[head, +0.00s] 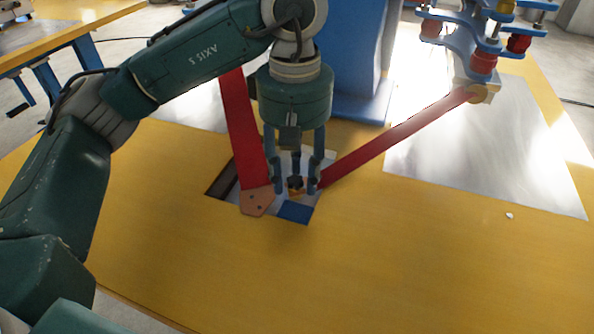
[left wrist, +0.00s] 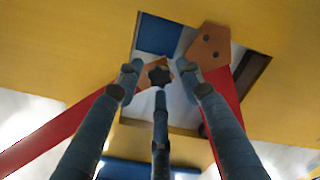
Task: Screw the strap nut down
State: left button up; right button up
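The strap nut is a small dark star-shaped knob (head: 295,183), and it also shows in the left wrist view (left wrist: 159,75). It sits in the recess of the yellow table, over a copper-coloured strap end. A red strap (head: 400,134) runs from there up to the right. My left gripper (head: 297,186) points down with its three fingers spread around the nut. In the left wrist view (left wrist: 160,80) gaps show between the fingertips and the nut, so it is open. How far the nut is threaded cannot be seen. My right gripper is out of view.
A second red strap (head: 242,130) ends in a copper plate (head: 256,202) with two holes, left of the nut. A blue pad (head: 295,211) lies in the recess. A blue column (head: 350,60) stands behind, and a blue-and-red fixture (head: 483,45) at upper right. The front yellow surface (head: 400,270) is clear.

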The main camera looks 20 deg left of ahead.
pick_arm(q)
jog(key=shift+r, duration=0.1)
grip_shut()
jog(key=o, duration=0.7)
grip_release()
